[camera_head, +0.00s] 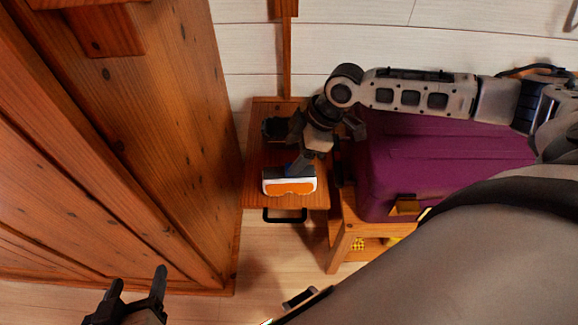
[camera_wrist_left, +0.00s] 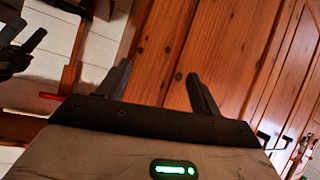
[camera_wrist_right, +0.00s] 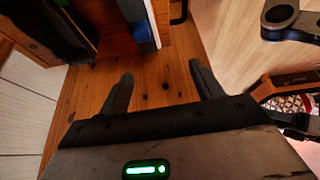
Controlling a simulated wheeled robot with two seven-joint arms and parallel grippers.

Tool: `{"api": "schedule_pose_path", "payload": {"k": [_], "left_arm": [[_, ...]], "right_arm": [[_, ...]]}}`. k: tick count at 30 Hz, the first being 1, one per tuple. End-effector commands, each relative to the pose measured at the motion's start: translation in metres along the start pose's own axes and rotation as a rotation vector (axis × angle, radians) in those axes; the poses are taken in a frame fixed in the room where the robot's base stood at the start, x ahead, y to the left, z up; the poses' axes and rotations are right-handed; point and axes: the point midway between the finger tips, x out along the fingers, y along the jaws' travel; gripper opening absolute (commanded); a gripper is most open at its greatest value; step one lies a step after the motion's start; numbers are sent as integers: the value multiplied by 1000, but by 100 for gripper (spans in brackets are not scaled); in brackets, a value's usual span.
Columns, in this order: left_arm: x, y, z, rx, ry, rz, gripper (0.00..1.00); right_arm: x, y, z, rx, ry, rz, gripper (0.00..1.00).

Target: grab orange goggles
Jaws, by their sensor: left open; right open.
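The orange goggles (camera_head: 289,184), with an orange lens and white frame, lie on a small wooden nightstand (camera_head: 262,193) near its front edge. Their white and blue edge seems to show at the top of the right wrist view (camera_wrist_right: 146,28). My right gripper (camera_wrist_right: 160,84) is open, with bare wood between its fingers. In the head view it hangs over the nightstand just behind the goggles, its fingertips partly hidden by the wrist. My left gripper (camera_head: 138,279) is open and empty at the lower left, well away from the goggles, facing wooden panels in its wrist view.
A dark object (camera_head: 275,129) stands on the nightstand behind the goggles. A purple suitcase (camera_head: 430,160) rests on a wooden bench (camera_head: 341,232) to the right. A tall wooden cabinet (camera_head: 165,120) borders the nightstand on the left. Light floor lies open in front.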

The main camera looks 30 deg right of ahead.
Motion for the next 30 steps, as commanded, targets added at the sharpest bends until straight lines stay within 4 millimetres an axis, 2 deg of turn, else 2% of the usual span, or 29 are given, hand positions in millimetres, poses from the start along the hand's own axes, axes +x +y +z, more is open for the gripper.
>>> {"api": "schedule_pose_path", "payload": {"k": [1,3,6,8,18,21,26,30], "left_arm": [[1,0,1,-1,3,1,65],[1,0,1,-2,6,2,65],[2,0,0,-2,11,3,65],[2,0,0,-1,15,3,65],[6,0,7,3,25,4,65],[6,0,8,4,25,5,65],[5,1,6,4,31,6,65],[6,0,9,7,35,7,65]], "right_arm": [[-8,10,9,6,-23,5,65],[-15,16,17,13,-41,-1,65],[-12,19,21,19,-50,-7,65],[-2,19,22,20,-50,-9,65],[68,18,24,20,-48,-7,65],[80,18,25,19,-48,-7,65],[89,18,26,18,-48,-5,65],[107,18,30,19,-49,-6,65]]}}
